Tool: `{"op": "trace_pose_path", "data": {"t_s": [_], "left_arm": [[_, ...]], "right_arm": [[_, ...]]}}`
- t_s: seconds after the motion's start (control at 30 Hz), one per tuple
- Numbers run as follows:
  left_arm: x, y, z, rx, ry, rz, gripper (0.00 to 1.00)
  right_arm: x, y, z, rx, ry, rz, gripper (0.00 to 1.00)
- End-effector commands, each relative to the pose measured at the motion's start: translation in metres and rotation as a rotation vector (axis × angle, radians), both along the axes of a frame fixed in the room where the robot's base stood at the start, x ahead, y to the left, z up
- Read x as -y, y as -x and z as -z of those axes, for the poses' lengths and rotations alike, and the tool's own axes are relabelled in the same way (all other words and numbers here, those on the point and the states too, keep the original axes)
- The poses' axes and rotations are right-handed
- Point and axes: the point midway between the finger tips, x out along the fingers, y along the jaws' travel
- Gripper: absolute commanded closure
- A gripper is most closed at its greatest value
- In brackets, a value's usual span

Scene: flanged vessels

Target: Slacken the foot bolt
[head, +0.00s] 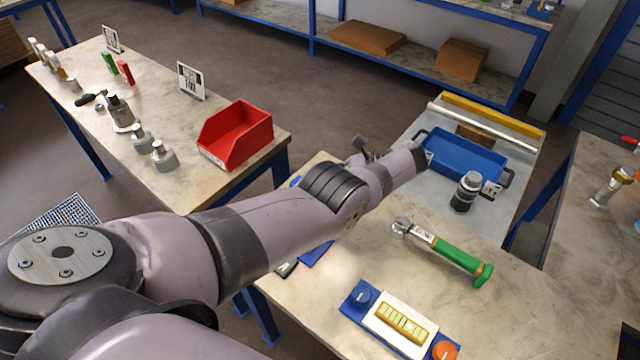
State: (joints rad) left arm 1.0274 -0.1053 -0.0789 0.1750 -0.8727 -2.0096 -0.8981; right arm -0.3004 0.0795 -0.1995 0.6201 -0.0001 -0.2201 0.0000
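No foot bolt can be made out in the head view. A wrench-like tool with a green handle (460,257) and a metal head lies on the near table, clear of my arm. My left arm crosses the picture from the lower left to the middle. Small grey parts (362,150) show behind its far end, and I cannot tell whether they are my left gripper. The finger state is hidden. My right gripper is out of view.
A blue tray (465,157) and a dark cylinder (467,192) stand on a grey surface beyond the near table. A control box (398,322) with knobs is at the front. A red bin (236,134) and several metal parts occupy the left table. Floor shows between tables.

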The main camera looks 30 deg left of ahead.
Motion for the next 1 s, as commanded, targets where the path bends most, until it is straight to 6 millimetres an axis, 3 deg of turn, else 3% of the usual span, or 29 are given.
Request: {"op": "trace_pose_path", "data": {"t_s": [0.1,0.13,0.4,1.0], "left_arm": [[-0.0002,0.0011,0.0012,-0.004,0.003,-0.001,0.93],[-0.0001,0.0011,0.0013,-0.004,0.003,-0.001,0.64],[0.0001,0.0007,0.0008,-0.003,0.002,-0.001,0.46],[-0.0004,0.0002,-0.0003,-0.001,0.001,0.009,0.46]], "right_arm": [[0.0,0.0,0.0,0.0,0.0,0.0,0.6],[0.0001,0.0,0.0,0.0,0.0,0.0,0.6],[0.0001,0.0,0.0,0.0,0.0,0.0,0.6],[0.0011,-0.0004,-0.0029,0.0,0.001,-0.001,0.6]]}}
